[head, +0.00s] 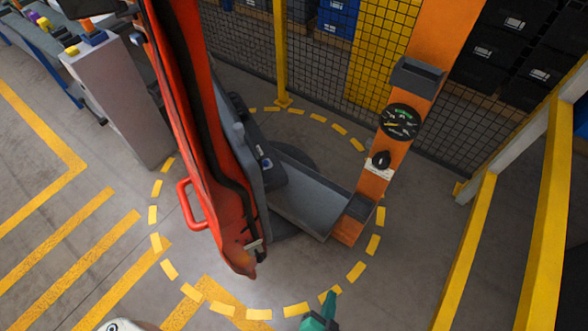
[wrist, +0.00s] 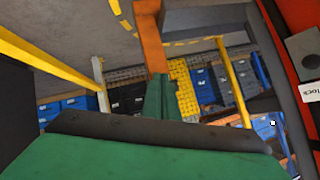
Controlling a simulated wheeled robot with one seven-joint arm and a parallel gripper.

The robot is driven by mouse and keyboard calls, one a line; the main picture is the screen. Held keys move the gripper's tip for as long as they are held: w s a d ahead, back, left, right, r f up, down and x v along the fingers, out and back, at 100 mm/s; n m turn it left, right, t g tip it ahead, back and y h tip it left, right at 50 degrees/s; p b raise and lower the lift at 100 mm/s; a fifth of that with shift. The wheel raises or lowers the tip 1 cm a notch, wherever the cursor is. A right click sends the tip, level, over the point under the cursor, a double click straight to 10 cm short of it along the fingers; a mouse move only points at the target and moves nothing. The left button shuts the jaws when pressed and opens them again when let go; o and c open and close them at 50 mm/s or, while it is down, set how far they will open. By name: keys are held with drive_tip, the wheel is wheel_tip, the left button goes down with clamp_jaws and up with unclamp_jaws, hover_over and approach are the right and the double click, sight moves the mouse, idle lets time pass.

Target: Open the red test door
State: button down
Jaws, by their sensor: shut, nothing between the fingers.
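The red test door (head: 200,130) stands swung out from its frame in the head view, seen nearly edge-on, with a black seal along its inner side. Its red bar handle (head: 190,204) is on the left face. The orange frame post (head: 395,130) stands to the right, with a wide gap between it and the door. My green gripper (head: 322,314) is at the bottom edge, right of the door's lower end and apart from it. The wrist view shows my gripper (wrist: 158,115) shut and empty. A red panel with a partly cut-off label (wrist: 310,92) is at the right there.
The post carries a gauge (head: 400,121) and a black knob (head: 380,160). A yellow railing (head: 470,250) is at the right. A grey cabinet (head: 120,100) stands left of the door. Mesh fencing (head: 240,50) closes the back. The striped floor at left is clear.

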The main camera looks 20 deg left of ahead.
drive_tip(key=w+a+f+m+g+y, duration=0.1)
drive_tip(key=w+a+f+y, duration=0.2)
drive_tip(key=w, duration=0.5)
drive_tip(key=w+a+f+m+g+y, duration=0.1)
drive_tip(key=w+a+f+y, duration=0.2)
drive_tip(key=w, duration=0.4)
drive_tip(key=w+a+r+n+g+y, duration=0.1)
drive_tip(key=w+a+r+y, duration=0.4)
drive_tip(key=w+r, duration=0.3)
drive_tip(key=w+a+r+g+y, duration=0.1)
drive_tip(key=w+a+r+y, duration=0.35)
drive_tip(key=w+r, duration=0.3)
drive_tip(key=a, duration=1.2)
drive_tip(key=shift+w+r, duration=0.2)
